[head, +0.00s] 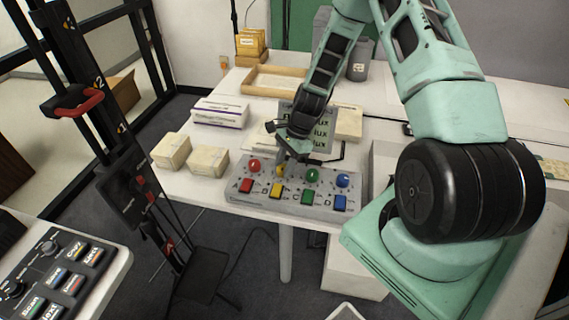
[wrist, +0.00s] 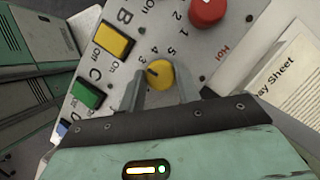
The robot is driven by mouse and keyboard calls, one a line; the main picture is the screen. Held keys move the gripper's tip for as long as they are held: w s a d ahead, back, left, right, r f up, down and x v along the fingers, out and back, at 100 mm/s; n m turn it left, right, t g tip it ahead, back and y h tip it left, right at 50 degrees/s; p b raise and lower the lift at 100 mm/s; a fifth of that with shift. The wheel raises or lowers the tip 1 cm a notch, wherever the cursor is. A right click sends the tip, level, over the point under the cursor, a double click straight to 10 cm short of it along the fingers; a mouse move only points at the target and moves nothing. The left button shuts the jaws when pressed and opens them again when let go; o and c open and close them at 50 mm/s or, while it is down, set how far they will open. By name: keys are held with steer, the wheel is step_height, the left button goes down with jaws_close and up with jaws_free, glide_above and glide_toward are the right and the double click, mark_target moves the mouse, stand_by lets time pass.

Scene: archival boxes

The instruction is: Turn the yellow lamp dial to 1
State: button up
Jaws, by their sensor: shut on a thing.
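The yellow lamp dial (wrist: 160,74) sits between the fingers of my gripper (wrist: 160,92) in the wrist view, and the gripper is shut on it. The dial has a dark pointer mark on its face, on the left side in this view. Numbers are printed around it, with 3, 4 and 5 readable close by. In the head view the yellow dial (head: 280,171) is partly hidden by my gripper (head: 293,158), which reaches down over the grey control panel (head: 262,203).
The panel also has a red dial (head: 254,165), a green dial (head: 312,175), a blue dial (head: 342,180) and a row of coloured buttons lettered A to D. A display reading in lux (head: 322,118) stands behind. Cream boxes (head: 208,161) lie left of the panel.

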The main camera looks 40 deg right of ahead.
steer(key=n+g, duration=0.1)
steer(key=n, duration=0.3)
steer(key=shift+w, duration=0.15)
steer(key=n+g+h, duration=0.1)
steer(key=n, duration=0.2)
steer(key=shift+w+n+g, duration=0.1)
steer(key=shift+n+g, duration=0.3)
steer(key=n+g+h, duration=0.1)
steer(key=n, duration=0.3)
steer(key=shift+w+a, duration=0.1)
steer(key=shift+n+g+h+b, duration=0.4)
steer(key=shift+n+h, duration=0.2)
steer(key=shift+n, duration=1.5)
steer(key=o, duration=1)
steer(key=shift+a, duration=0.1)
